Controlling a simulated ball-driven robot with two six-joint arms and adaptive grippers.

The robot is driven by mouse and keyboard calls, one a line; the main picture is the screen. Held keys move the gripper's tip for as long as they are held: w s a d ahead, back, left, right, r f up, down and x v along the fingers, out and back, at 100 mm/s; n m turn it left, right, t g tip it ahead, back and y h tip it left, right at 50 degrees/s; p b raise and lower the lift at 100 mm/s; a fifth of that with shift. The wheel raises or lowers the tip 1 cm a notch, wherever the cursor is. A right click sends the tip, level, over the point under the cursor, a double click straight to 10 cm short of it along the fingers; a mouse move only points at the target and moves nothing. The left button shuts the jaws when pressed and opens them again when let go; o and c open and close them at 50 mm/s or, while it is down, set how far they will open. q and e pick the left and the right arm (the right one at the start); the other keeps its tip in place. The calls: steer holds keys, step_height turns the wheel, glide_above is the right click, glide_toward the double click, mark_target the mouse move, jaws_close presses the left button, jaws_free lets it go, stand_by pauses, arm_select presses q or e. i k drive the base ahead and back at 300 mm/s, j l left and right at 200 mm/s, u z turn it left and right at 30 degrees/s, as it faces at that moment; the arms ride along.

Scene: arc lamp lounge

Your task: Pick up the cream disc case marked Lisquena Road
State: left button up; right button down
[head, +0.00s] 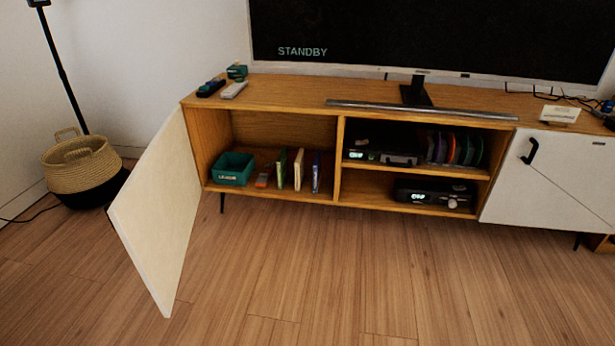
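Three thin upright cases stand in the open left compartment of the wooden media cabinet (262,130). The middle one is a cream case (298,169); a green case (282,169) with a pale edge stands to its left and a dark blue case (316,173) to its right. Small gaps show between them. The writing on the cases is too small to read, so I cannot confirm which is marked Lisquena Road. Neither of my grippers is in view.
The white left door (160,215) hangs open toward the front left. A teal bin (233,168) and a small orange item (262,180) sit left of the cases. Devices (435,193) fill the middle shelves. A basket (82,165) stands far left. The floor in front is clear.

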mark_target(299, 163)
steer(key=i+l, duration=0.15)
steer(key=i, duration=0.3)
steer(key=i+l+u, duration=0.15)
steer(key=i, duration=0.3)
steer(key=i+l, duration=0.2)
steer(key=i, duration=0.25)
steer(key=j+u, duration=0.05)
